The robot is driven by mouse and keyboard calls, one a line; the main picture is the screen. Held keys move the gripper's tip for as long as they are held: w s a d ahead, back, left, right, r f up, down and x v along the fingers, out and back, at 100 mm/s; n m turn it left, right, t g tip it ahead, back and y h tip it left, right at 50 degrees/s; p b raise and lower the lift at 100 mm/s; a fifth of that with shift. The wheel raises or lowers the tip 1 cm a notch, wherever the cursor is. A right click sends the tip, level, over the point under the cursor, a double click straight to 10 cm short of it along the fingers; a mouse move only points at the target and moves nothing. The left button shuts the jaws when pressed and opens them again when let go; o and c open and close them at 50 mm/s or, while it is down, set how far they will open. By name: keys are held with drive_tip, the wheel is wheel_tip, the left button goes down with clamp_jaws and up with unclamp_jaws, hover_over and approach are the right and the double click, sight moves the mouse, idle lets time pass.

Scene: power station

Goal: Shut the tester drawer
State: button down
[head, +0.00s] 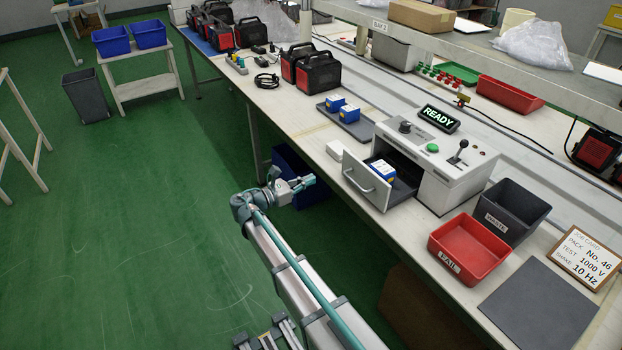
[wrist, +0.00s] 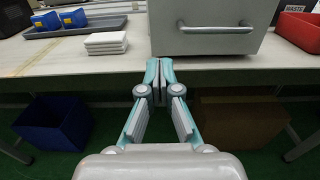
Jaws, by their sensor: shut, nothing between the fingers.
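The tester (head: 440,152) is a light grey box on the bench with a lit READY sign (head: 438,119), a green button and a lever. Its drawer (head: 366,190) stands open towards the aisle, and a blue and white pack (head: 382,170) lies inside. The drawer front (wrist: 207,30) with its bar handle (wrist: 215,27) fills the upper middle of the wrist view; the drawer's inside is hidden there. My gripper (wrist: 160,64) is shut and empty, below and left of the handle in that view. In the head view my gripper (head: 309,180) is left of the drawer front, apart from it.
A red FAIL bin (head: 468,248) and a dark WASTE bin (head: 512,208) stand right of the drawer. A grey tray (head: 350,122) with blue packs and a white stack (wrist: 106,42) are on its left. A blue bin (wrist: 53,126) sits under the bench.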

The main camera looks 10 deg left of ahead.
sight(345, 165)
drive_tip(key=p+x, duration=0.2)
drive_tip(key=x, duration=1)
drive_tip(key=shift+f, duration=0.1)
